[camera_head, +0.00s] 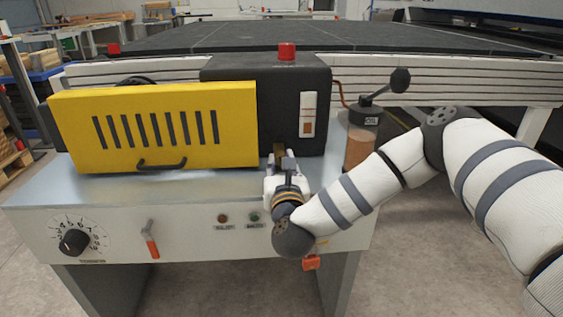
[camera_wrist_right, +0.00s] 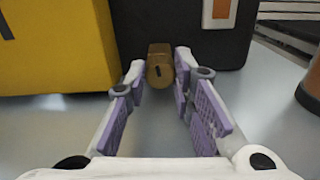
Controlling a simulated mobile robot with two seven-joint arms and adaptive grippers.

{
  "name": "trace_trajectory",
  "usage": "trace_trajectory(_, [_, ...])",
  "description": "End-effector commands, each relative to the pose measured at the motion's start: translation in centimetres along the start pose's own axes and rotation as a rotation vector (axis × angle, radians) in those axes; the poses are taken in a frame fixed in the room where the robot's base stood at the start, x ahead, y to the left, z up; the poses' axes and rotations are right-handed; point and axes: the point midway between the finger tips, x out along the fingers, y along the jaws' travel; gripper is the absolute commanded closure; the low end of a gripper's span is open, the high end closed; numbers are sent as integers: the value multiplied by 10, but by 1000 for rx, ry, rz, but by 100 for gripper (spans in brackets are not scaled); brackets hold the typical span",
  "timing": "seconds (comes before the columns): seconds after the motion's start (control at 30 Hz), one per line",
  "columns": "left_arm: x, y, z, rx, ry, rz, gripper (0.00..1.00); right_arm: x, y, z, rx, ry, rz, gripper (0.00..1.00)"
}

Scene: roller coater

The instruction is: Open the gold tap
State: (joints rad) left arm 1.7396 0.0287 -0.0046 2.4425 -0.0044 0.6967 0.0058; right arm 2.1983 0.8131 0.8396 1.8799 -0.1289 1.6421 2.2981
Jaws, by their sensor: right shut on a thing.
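The gold tap (camera_wrist_right: 159,70) is a small brass-coloured piece low on the front of the black housing, beside the yellow cover. In the right wrist view its rounded end has a dark slot and sits between the fingertips of my right gripper (camera_wrist_right: 160,80). In the head view my right gripper (camera_head: 283,163) reaches the tap from the front, and the tap is mostly hidden behind it. The gripper is shut on the tap. My left gripper is not in view.
The yellow slotted cover (camera_head: 150,130) with a dark handle stands left of the tap. The black housing (camera_head: 265,100) carries a red button on top. An oil pot (camera_head: 362,140) with a lever stands at right. A dial (camera_head: 75,241) and orange lever (camera_head: 149,240) are on the front panel.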

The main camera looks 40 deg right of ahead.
Motion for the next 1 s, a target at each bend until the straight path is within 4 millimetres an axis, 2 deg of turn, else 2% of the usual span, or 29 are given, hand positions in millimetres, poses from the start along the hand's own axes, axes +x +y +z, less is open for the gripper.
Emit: trace_trajectory(1.0, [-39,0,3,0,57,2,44,1,2,4,-943,-6,-4,100])
